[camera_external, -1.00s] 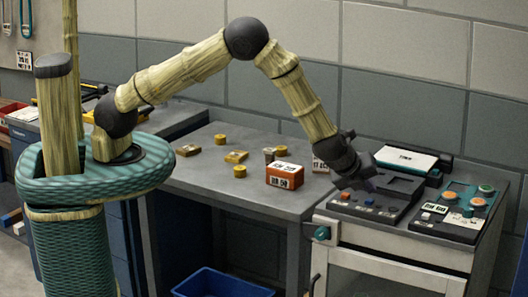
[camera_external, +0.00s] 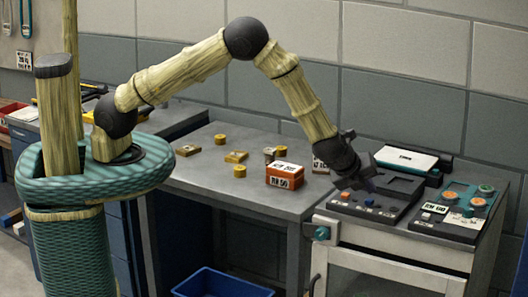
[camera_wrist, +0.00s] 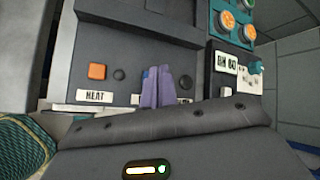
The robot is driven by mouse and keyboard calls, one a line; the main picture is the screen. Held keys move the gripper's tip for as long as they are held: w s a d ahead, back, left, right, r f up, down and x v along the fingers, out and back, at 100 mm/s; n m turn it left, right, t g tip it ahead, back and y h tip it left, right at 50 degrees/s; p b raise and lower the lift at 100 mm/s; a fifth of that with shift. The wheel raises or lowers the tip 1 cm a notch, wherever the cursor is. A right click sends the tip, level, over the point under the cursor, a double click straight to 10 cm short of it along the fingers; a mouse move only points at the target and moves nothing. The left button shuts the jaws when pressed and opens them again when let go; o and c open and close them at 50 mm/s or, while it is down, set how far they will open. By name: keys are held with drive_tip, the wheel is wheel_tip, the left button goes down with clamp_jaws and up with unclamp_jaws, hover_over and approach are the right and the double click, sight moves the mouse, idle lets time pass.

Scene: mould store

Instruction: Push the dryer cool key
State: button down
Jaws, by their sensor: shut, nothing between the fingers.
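The dryer's dark control panel (camera_external: 385,208) sits on top of a pale cabinet at the right. It has an orange key (camera_wrist: 97,71) over a label reading HEAT (camera_wrist: 94,96). A blue key (camera_external: 368,202) sits to its right; its own label cannot be read. In the wrist view only a bit of blue shows beside the fingers, and a second label is mostly hidden behind them. My gripper (camera_wrist: 157,86) is shut and empty, with its fingertips over the panel near the blue key. I cannot tell whether they touch it.
A white-topped device (camera_external: 405,157) is behind. An orange box (camera_external: 285,175) and several small yellowish pieces lie on the grey table at left. A blue bin (camera_external: 222,284) is below.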

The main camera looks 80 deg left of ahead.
drive_tip(key=shift+a, duration=0.1)
drive_tip(key=shift+f, duration=0.15)
drive_tip(key=shift+f+b, duration=0.3)
drive_tip(key=shift+b, duration=0.4)
drive_tip(key=shift+f+b, duration=0.45)
drive_tip(key=shift+b, duration=0.2)
idle(0.7)
idle(0.4)
drive_tip(key=shift+r+p, duration=0.35)
drive_tip(key=shift+r, duration=0.55)
